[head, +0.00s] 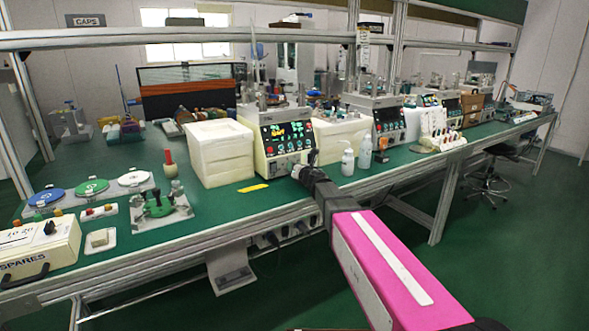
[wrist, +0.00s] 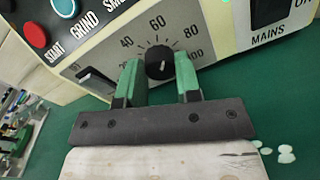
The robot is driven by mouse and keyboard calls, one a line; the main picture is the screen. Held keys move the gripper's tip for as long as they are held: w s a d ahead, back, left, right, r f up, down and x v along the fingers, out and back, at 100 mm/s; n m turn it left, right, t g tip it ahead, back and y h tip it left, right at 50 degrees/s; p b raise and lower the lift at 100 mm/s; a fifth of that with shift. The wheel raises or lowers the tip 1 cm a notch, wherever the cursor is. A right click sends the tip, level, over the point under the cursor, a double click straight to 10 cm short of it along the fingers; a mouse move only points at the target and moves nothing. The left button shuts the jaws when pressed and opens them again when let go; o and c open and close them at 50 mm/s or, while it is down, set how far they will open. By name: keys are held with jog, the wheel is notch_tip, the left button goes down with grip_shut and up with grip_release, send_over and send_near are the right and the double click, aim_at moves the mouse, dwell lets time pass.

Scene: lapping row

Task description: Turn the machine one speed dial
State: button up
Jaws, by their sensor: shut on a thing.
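The machine with the speed dial (head: 272,139) is a cream box on the green bench, with a dark display and coloured buttons on its front. The round black dial (wrist: 159,62) sits on a grey scale plate with 40, 60, 80 and 100 readable around it. My gripper (wrist: 160,74) has its green fingers on both sides of the dial, shut on it. I cannot tell for sure where its pointer stands. In the head view my gripper (head: 298,172) is at the lower front of this machine, and the dial is hidden there.
Beside the dial are a black slot switch (wrist: 97,80), a red start button (wrist: 35,34) and the mains switch (wrist: 268,10). White blocks (head: 220,153) stand left of the machine. Two white bottles (head: 347,162) stand to its right. A yellow strip (head: 253,188) lies in front.

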jog(key=shift+m, duration=0.6)
jog(key=o, duration=0.9)
jog(key=shift+s, duration=0.15)
jog(key=v, duration=1)
jog(key=shift+s+d+r, duration=0.1)
jog(key=shift+s+d, duration=0.1)
jog(key=shift+d, duration=0.05)
